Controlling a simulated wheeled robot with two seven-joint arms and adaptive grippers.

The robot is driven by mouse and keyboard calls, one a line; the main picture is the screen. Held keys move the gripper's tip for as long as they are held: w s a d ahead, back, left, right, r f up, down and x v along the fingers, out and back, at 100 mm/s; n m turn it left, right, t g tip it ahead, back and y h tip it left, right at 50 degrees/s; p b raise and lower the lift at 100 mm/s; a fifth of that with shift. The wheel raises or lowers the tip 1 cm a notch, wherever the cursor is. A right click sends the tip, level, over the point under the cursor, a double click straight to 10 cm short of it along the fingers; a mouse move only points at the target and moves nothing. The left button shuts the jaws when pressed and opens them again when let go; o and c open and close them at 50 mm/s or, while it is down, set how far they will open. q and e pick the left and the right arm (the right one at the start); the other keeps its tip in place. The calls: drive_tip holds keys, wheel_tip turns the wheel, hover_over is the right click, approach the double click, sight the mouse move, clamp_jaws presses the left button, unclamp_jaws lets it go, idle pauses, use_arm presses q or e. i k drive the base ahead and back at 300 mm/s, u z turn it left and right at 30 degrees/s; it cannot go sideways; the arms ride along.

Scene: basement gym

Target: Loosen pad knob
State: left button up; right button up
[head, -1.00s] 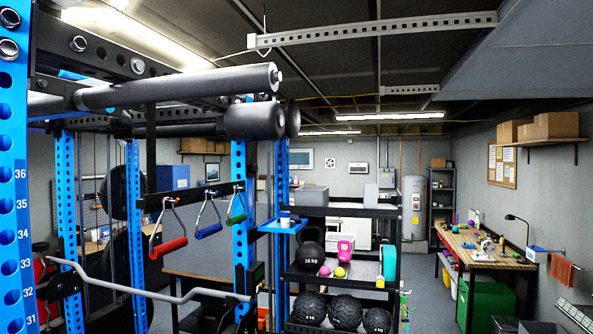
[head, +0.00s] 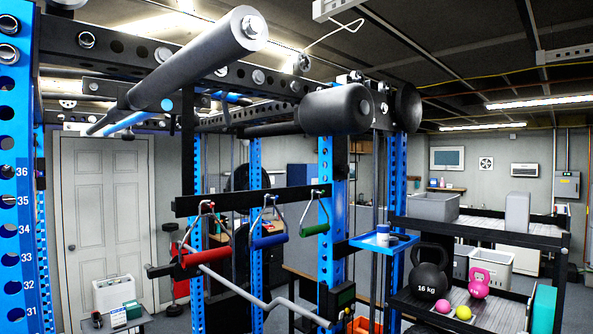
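A black foam roller pad (head: 195,62) sticks out from the upper beam of the blue and black rack, with a bolt-like metal end cap (head: 253,26). A second, thicker black pad (head: 337,108) sits to its right under the beam end, beside a dark round disc (head: 408,107). I cannot tell which part is the pad knob. Neither of my grippers shows in the head view, and nothing is seen touching the pads.
Red (head: 205,257), blue (head: 269,241) and green (head: 314,218) handles hang from a black bar, with a bent grey bar (head: 245,296) below. A blue tray (head: 384,243) juts from the rack. A kettlebell shelf (head: 482,239) stands at right.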

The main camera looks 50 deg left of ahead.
sight(343, 168)
drive_tip(key=u, duration=0.9)
drive_tip(key=i, duration=0.8)
drive_tip(key=u, duration=0.8)
